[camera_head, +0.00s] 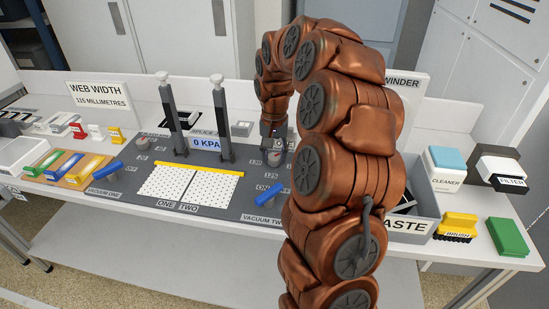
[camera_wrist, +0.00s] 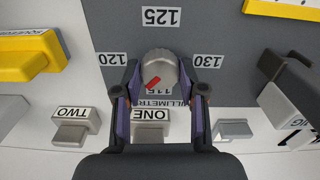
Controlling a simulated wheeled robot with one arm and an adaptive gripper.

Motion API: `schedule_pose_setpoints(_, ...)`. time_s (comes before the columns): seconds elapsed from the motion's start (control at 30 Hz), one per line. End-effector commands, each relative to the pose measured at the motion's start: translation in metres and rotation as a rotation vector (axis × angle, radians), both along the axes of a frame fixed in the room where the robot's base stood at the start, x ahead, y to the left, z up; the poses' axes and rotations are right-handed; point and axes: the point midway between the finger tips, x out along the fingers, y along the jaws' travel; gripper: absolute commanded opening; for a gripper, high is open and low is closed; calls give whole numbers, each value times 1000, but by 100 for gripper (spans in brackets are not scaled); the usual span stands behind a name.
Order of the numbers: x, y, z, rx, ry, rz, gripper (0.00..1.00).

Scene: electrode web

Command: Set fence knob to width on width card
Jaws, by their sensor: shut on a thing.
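The width card (camera_head: 99,95) stands at the back left in the head view and reads WEB WIDTH 115 MILLIMETRES. The round grey fence knob (camera_wrist: 160,66) shows in the wrist view, with a red mark on its lower rim slanting down and left. Labels 120 (camera_wrist: 112,59), 125 (camera_wrist: 161,17) and 130 (camera_wrist: 207,61) surround it; a label reading 115 lies just below, partly covered. My gripper (camera_wrist: 159,75) has its fingers on both sides of the knob, shut on it. In the head view my gripper (camera_head: 273,142) is low over the dark panel, and its fingers are hard to see.
A white perforated sheet with a yellow bar (camera_head: 200,169) lies left of my gripper. Two dark posts (camera_head: 222,125) stand behind it. Blue levers (camera_head: 107,169) are at the panel's front. A waste bin (camera_head: 415,226), cleaner, brush and filter are at the right.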

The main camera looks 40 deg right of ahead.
Motion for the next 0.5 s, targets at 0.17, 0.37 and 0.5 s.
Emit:
schedule_pose_setpoints(0.17, 1, 1, -2, 0, -3, 168, 6)
schedule_pose_setpoints(0.37, 1, 0, -1, -1, -3, 354, 6)
schedule_pose_setpoints(0.5, 1, 0, 0, -1, -3, 471, 6)
